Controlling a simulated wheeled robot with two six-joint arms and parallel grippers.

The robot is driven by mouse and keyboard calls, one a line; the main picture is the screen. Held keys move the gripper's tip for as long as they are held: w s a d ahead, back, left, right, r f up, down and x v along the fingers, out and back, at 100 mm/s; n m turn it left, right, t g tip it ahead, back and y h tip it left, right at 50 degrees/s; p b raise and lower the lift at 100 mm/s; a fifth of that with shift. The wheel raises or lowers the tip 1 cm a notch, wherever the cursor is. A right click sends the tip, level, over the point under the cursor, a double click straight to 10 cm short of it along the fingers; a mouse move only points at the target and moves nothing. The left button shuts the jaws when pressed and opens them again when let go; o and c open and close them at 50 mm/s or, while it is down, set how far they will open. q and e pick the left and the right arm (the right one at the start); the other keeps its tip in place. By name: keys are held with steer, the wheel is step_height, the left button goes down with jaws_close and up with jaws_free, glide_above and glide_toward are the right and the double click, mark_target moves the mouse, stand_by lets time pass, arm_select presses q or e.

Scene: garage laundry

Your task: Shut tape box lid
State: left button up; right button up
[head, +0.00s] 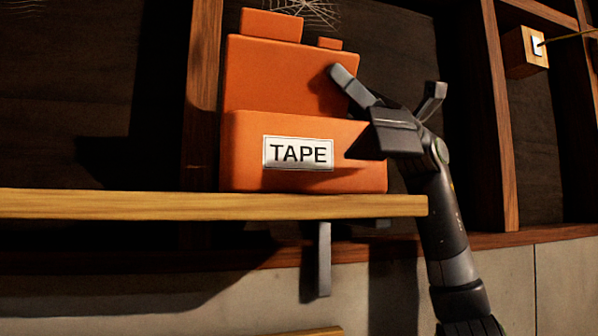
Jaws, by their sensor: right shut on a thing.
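The orange tape box (240,160) stands on a wooden shelf, with a white label reading TAPE on its front. Its orange lid (270,75) stands up, open, at the back of the box. My right gripper (345,80) is at the lid's right edge, above the box's right side, and is shut on the lid. My left gripper is not in view. The inside of the box cannot be seen from this low angle.
The shelf board (120,205) runs from the left edge and ends just right of the box, with a grey bracket (323,260) below. A wooden post (203,90) stands behind the box. A small wooden block (522,52) is at upper right.

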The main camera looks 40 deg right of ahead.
steer(key=o, duration=0.8)
steer(key=shift+o, duration=0.2)
steer(key=s+d, duration=0.2)
steer(key=d, duration=0.4)
steer(key=shift+d+b, duration=0.4)
stand_by(0.8)
